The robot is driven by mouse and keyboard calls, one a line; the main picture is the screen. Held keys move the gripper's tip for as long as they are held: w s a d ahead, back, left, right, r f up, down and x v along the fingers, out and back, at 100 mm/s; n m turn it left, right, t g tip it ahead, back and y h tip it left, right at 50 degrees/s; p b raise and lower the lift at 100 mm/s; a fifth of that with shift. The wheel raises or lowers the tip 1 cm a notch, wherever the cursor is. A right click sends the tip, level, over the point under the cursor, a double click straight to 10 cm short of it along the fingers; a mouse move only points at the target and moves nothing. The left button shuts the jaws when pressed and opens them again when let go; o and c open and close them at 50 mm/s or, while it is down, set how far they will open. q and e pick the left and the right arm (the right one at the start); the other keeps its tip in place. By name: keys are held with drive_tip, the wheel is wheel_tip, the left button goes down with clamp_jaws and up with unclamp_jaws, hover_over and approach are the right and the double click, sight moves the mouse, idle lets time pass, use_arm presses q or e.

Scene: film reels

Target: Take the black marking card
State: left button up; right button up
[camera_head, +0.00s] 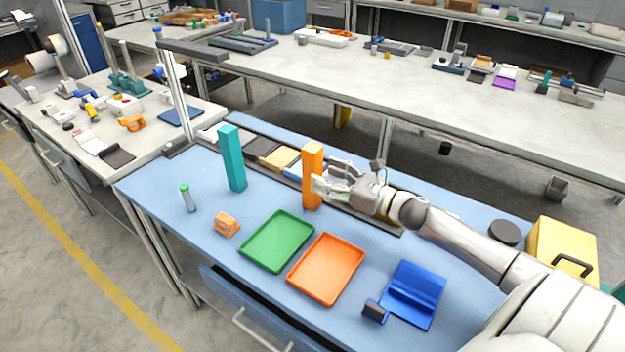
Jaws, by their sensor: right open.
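A dark rack (382,223) lies along the back of the blue table. Several flat cards lie in it: a white one (210,134), a black or dark grey one (258,145), a tan one (281,157) and a partly hidden blue one. The dark one, left of the tan card, looks like the black marking card. My right gripper (325,176) is open at the orange post (312,150), to the right of the dark card and apart from it. I cannot tell whether the fingers touch the post. My left gripper is not in view.
A teal post (232,160) stands in front of the rack's left part. A green tray (272,266), an orange tray (304,294), a blue stand (414,310), an orange block (227,222) and a small green-capped tube (187,198) occupy the front. A yellow case (560,248) stands at right.

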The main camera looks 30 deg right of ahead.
sight(319, 172)
drive_tip(key=shift+x, duration=2.5)
clamp_jaws()
